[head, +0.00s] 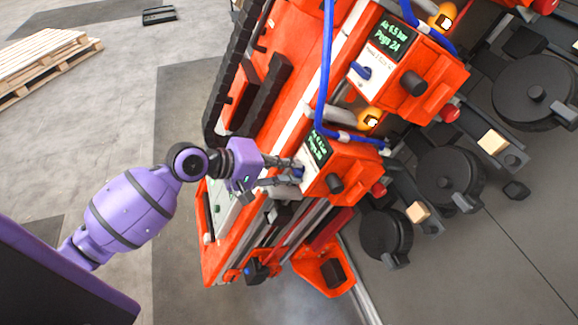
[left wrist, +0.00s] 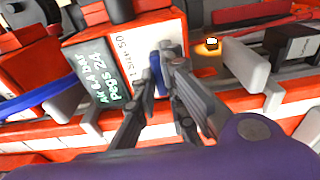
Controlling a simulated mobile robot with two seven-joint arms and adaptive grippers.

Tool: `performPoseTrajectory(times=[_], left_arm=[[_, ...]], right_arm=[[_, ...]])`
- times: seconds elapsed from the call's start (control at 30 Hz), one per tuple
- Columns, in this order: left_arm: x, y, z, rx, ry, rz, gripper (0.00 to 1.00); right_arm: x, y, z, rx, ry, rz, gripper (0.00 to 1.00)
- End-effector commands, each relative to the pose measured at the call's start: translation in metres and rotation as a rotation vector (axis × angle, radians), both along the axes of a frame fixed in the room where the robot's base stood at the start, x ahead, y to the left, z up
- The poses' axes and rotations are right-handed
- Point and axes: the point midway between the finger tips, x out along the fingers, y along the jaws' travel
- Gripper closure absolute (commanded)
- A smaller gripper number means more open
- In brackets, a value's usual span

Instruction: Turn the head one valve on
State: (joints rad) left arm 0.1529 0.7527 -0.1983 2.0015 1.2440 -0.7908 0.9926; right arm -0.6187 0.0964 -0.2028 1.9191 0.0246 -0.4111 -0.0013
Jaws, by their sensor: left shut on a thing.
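The nearer orange head unit (head: 350,170) carries a dark screen with green text and a pale label panel. Its small blue valve handle (head: 299,172) is partly hidden by my left gripper (head: 296,171). In the left wrist view the blue handle (left wrist: 156,75) stands between the fingertips of my left gripper (left wrist: 157,78), which is shut on it. The label beside it in that view is only partly readable. A second orange head unit (head: 413,75) stands farther up, with a screen and its own blue handle (head: 361,70). My right gripper is not in view.
Amber lamps (head: 371,121) glow near the heads. A blue hose (head: 323,70) runs along the gantry to the nearer head. Black round parts (head: 450,175) stand at the right. Wooden pallets (head: 40,62) lie at the upper left, with open grey floor (head: 115,110) beside them.

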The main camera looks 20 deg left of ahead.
Motion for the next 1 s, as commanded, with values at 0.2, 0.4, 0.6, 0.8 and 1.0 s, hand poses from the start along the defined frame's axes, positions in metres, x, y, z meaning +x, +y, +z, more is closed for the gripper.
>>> performPoseTrajectory(times=[0.2, 0.4, 0.6, 0.8, 1.0], left_arm=[[0.000, 0.000, 0.001, -0.004, 0.001, 0.002, 0.79], [0.000, 0.000, 0.000, -0.002, 0.001, 0.001, 0.71], [-0.001, 0.001, 0.001, -0.001, 0.000, 0.000, 0.71], [-0.016, 0.019, 0.012, 0.002, 0.001, 0.002, 0.71], [-0.041, 0.049, 0.032, 0.003, 0.002, 0.002, 0.71]], right_arm=[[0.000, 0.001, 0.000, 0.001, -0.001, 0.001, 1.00], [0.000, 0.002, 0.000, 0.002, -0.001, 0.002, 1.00], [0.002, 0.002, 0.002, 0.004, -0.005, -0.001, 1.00], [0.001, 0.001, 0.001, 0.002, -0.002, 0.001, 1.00], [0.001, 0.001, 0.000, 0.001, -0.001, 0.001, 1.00]])
